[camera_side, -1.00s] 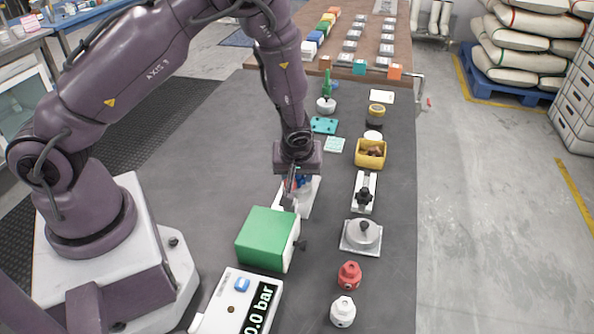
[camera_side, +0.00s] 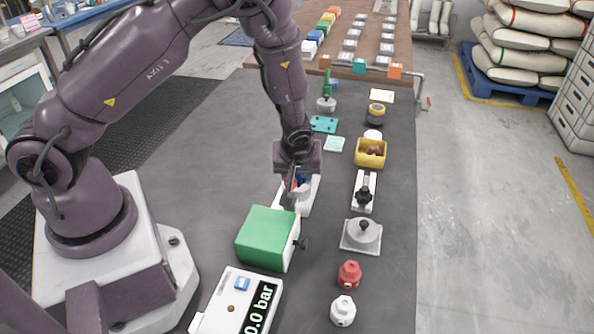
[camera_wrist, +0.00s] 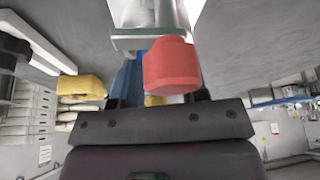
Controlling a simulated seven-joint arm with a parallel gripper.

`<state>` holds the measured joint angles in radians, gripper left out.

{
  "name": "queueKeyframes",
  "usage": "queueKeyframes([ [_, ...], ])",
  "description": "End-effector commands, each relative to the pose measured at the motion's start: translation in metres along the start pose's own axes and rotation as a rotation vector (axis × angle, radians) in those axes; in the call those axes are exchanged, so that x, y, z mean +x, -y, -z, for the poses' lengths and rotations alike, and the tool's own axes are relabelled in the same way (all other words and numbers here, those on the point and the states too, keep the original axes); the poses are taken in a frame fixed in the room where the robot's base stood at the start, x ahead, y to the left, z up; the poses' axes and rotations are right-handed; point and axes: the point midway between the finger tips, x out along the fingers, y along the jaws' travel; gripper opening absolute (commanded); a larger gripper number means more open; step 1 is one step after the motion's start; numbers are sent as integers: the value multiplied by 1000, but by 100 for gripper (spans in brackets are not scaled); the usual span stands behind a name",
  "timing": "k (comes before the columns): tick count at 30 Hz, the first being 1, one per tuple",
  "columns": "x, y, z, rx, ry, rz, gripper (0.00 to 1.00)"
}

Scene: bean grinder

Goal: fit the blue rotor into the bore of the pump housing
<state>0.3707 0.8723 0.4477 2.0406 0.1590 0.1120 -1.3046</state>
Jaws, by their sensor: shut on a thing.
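My gripper (camera_side: 297,185) points down over a white fixture (camera_side: 312,194) behind the green block.
The green block (camera_side: 265,238) with a side knob stands just in front of my gripper. A pressure display box (camera_side: 245,300) is nearer. To the right are a clamp (camera_side: 364,193), a round metal part (camera_side: 361,235), a yellow bin (camera_side: 371,153), and red (camera_side: 349,274) and white (camera_side: 342,311) pieces.

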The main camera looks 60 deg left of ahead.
Motion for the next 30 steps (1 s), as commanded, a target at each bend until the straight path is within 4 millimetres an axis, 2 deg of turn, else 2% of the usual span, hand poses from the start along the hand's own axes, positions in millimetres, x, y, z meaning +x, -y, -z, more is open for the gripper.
queueKeyframes([
  [10, 3, 0, -1, 0, 0, 0, 17],
  [11, 3, 0, -1, 0, 0, 0, 45],
  [14, 3, 0, -1, 0, 0, 0, 68],
  [20, 3, 0, -1, 0, 0, -1, 70],
  [24, 3, 0, -1, 0, 0, -1, 100],
  [30, 3, 0, -1, 0, 0, -1, 100],
])
